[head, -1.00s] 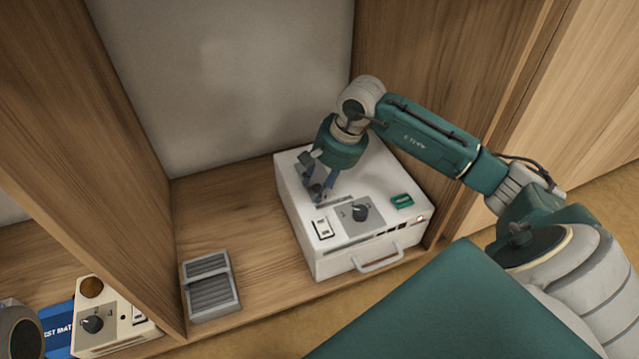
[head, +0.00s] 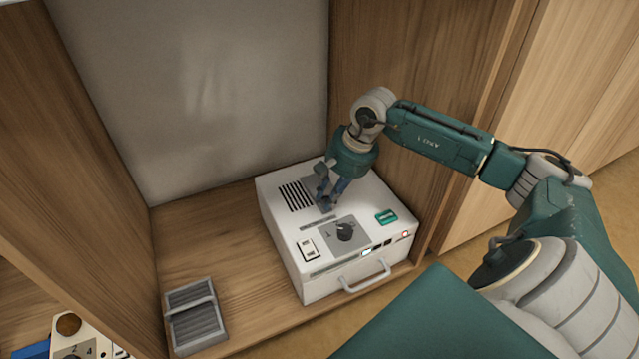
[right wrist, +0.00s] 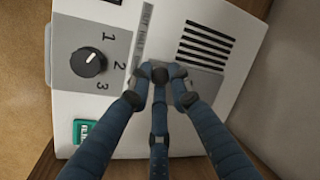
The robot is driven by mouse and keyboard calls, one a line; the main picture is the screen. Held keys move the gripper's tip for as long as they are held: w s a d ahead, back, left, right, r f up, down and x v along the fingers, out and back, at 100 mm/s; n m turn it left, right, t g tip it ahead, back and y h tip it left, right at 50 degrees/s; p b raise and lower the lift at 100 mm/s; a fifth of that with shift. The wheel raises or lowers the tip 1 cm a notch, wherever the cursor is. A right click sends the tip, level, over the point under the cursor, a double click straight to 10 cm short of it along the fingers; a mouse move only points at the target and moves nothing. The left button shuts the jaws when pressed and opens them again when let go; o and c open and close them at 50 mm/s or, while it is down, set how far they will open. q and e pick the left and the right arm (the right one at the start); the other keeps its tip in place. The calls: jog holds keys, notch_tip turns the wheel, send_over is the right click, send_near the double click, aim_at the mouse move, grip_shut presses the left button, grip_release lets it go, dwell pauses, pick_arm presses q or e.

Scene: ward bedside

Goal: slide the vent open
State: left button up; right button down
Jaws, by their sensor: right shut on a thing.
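A white box-shaped unit (head: 290,268) stands on the wooden shelf. Its vent (head: 296,197) is in the top face, and a row of dark slots is uncovered; the slots also show in the right wrist view (right wrist: 207,45). A grey sliding plate (right wrist: 207,82) lies beside the slots, partly hidden by my fingers. My right gripper (head: 327,202) points down at the plate from above. In the right wrist view its fingers (right wrist: 160,75) are shut around a small dark knob at the plate. My left gripper is out of view.
A dial (head: 345,232), a white switch (head: 308,249) and a green label (head: 386,217) are on the unit's top. A handle (head: 366,278) is on its front. A grey louvred piece (head: 195,316) lies left. Wooden panels stand on both sides.

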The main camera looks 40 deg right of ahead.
jog(key=shift+d, duration=0.3)
jog(key=c, duration=1.6)
grip_release()
jog(key=shift+s, duration=0.1)
jog(key=shift+r, duration=0.1)
jog(key=v, duration=1.1)
jog(key=shift+s+r, duration=0.1)
jog(key=shift+r, duration=0.3)
jog(key=shift+s, duration=0.1)
